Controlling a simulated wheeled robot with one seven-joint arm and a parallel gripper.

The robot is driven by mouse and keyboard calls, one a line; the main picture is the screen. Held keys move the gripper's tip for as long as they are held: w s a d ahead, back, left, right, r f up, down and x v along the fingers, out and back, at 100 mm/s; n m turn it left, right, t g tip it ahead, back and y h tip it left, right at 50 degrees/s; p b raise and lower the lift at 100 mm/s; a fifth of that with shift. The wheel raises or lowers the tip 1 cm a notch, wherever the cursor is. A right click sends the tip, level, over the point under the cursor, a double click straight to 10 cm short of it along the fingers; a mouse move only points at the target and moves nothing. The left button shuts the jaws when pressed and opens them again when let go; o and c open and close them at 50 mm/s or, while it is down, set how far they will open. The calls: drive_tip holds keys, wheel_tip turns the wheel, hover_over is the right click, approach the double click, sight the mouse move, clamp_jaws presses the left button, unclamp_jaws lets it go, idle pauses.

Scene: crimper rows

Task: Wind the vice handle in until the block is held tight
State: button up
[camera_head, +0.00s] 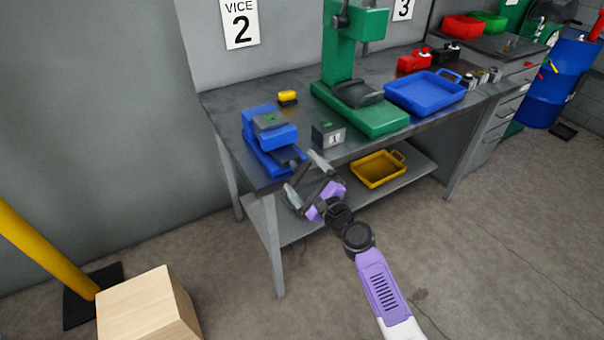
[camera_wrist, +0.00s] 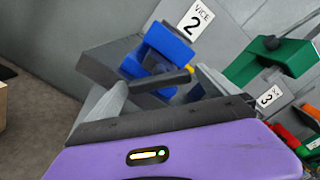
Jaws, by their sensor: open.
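The blue vice (camera_head: 268,128) stands at the left end of the grey workbench, below the "VICE 2" sign.
A green press (camera_head: 345,75) and a blue tray (camera_head: 425,92) are farther right. A small yellow thing (camera_head: 288,97) lies behind. A yellow tray (camera_head: 378,169) sits on the lower shelf.

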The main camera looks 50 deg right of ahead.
drive_tip(key=v, duration=0.7)
drive_tip(key=shift+b, duration=0.35)
drive_tip(key=shift+s, duration=0.15)
drive_tip(key=s+a+r+n+g+y, duration=0.1)
drive_tip(key=s+a+r+n+y, duration=0.1)
drive_tip(key=s+a+n, duration=0.9)
drive_tip(key=s+a+r+n+g+y, duration=0.1)
drive_tip(key=s+a+r+n+y, duration=0.2)
drive_tip(key=s+a+n, duration=0.9)
drive_tip(key=s+n, duration=0.6)
drive_tip(key=s, duration=0.2)
drive_tip(key=shift+s+g, duration=0.3)
drive_tip(key=shift+s, duration=0.1)
